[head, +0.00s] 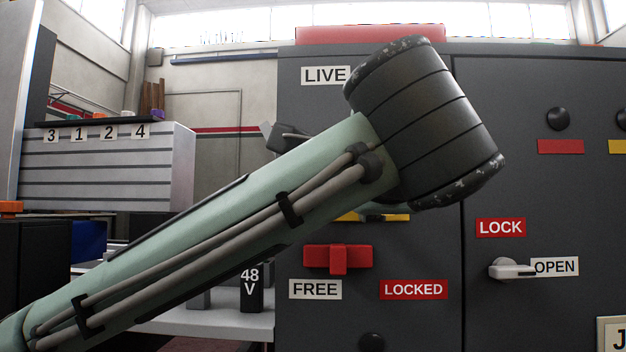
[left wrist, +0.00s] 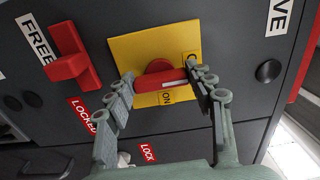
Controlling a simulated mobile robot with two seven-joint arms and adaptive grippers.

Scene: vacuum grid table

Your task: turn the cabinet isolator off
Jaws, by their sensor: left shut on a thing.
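The isolator is a red rotary handle (left wrist: 160,68) on a yellow plate (left wrist: 126,52) fixed to the dark cabinet. In the left wrist view my left gripper (left wrist: 160,80) has a finger at each end of the handle's red bar and is shut on it. An ON label (left wrist: 166,97) shows beside the bar; another label (left wrist: 191,58) is partly hidden by the right finger. My right gripper is in neither view.
Below the isolator is a red latch (head: 338,258) between FREE (head: 315,289) and LOCKED (head: 414,289) labels. A door handle (head: 508,269) sits by an OPEN label on the right. A LIVE label (head: 325,75) is above. A slatted unit (head: 100,170) stands left.

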